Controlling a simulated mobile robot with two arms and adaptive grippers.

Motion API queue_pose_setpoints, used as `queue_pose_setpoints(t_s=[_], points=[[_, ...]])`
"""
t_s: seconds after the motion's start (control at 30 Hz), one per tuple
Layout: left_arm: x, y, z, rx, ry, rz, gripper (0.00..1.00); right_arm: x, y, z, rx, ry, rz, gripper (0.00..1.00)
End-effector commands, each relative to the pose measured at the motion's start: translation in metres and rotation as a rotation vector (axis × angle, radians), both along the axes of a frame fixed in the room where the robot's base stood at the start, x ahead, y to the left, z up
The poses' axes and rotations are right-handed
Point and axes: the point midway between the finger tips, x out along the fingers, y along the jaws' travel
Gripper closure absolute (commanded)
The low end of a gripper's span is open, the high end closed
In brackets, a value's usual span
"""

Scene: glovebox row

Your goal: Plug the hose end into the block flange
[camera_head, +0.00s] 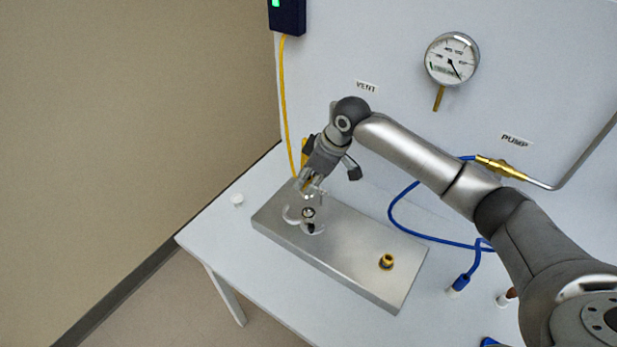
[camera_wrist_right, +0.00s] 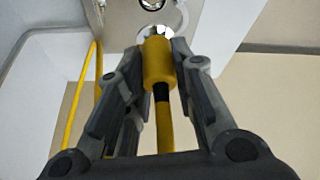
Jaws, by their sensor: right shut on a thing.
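My right gripper (camera_head: 311,188) is shut on the yellow hose end (camera_wrist_right: 158,62), just above the left part of the metal block (camera_head: 345,248). In the right wrist view the fingers (camera_wrist_right: 157,58) hold the yellow sleeve from both sides, and its metal tip points away toward the block. The yellow hose (camera_head: 284,100) hangs from a dark box and runs down behind the gripper. The block flange (camera_head: 308,213) lies just below the gripper, with an open pale clamp ring (camera_head: 291,215) around it. Whether tip and flange touch cannot be told. My left gripper is not in view.
A second, brass-coloured port (camera_head: 387,261) stands on the block's right part. A small white cap (camera_head: 237,200) lies left of the block. A gauge (camera_head: 452,59) hangs on the panel.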

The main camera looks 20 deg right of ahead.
Motion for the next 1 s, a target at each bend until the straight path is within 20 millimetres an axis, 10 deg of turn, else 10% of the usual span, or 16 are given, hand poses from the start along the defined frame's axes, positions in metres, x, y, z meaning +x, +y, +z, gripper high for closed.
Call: queue_pose_setpoints(t_s=[0.33,1.0], points=[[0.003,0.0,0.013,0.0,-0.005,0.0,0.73,-0.001,0.0,0.002,0.003,-0.001,-0.003,1.0],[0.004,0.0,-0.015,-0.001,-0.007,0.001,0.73,0.0,0.0,-0.057,0.002,-0.002,-0.002,1.0]])
